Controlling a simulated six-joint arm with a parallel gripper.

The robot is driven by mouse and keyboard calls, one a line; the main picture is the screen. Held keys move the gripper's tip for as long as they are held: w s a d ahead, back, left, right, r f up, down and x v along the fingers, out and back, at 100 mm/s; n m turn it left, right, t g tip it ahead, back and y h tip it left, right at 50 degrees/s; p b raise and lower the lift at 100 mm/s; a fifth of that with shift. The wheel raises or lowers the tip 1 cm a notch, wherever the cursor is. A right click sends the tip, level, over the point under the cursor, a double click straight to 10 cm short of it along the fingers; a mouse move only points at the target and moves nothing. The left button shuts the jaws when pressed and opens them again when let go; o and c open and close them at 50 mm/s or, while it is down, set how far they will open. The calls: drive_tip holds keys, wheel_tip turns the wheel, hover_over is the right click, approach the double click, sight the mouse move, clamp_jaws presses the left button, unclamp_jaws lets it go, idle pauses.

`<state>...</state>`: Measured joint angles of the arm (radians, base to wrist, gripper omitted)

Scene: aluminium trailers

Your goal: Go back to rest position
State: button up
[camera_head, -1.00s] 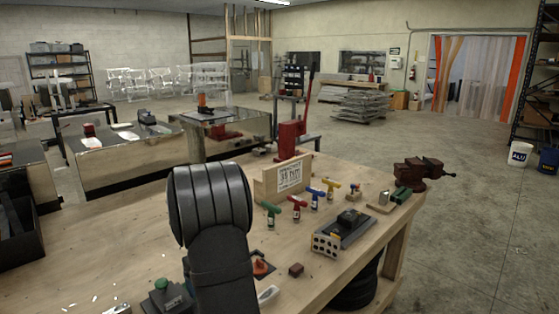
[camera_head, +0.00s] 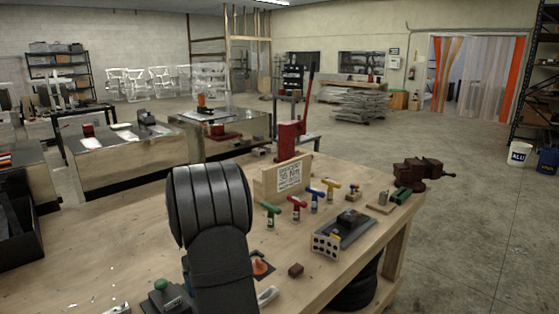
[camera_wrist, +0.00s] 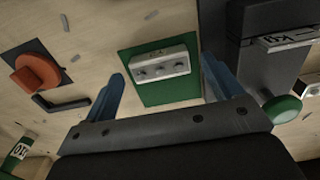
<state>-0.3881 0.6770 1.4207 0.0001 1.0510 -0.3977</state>
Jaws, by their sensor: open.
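My gripper (camera_wrist: 160,90) shows in the wrist view with its two blue fingers spread wide apart. Nothing is between the fingers. Beyond the fingertips, a silver-grey block (camera_wrist: 159,66) lies on a green plate (camera_wrist: 150,92) on the wooden workbench. In the head view my dark arm rises over the workbench (camera_head: 120,235), and it hides my gripper there.
An orange knob on a dark plate (camera_wrist: 37,72) lies at left in the wrist view, and a green-knobbed device (camera_wrist: 282,108) at right. In the head view, colored T-handled tools (camera_head: 297,204), a grey fixture (camera_head: 343,230) and a red vise (camera_head: 418,172) stand right of my arm.

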wheel_tip(320, 180, up, 11)
wheel_tip(320, 180, down, 12)
drive_tip(key=shift+r, duration=0.2)
wheel_tip(320, 180, up, 4)
drive_tip(key=shift+f, duration=0.15)
drive_tip(key=s+d+r, duration=0.2)
drive_tip(key=d+r, duration=0.5)
drive_tip(key=d, duration=0.4)
drive_tip(key=s+a, duration=1.1)
drive_tip(key=a, duration=0.3)
drive_tip(key=s+a+f, duration=0.1)
drive_tip(key=s+a, duration=1.1)
drive_tip(key=a, duration=0.1)
drive_tip(key=shift+a+f, duration=0.2)
drive_tip(key=shift+a, duration=0.15)
drive_tip(key=shift+w, duration=0.1)
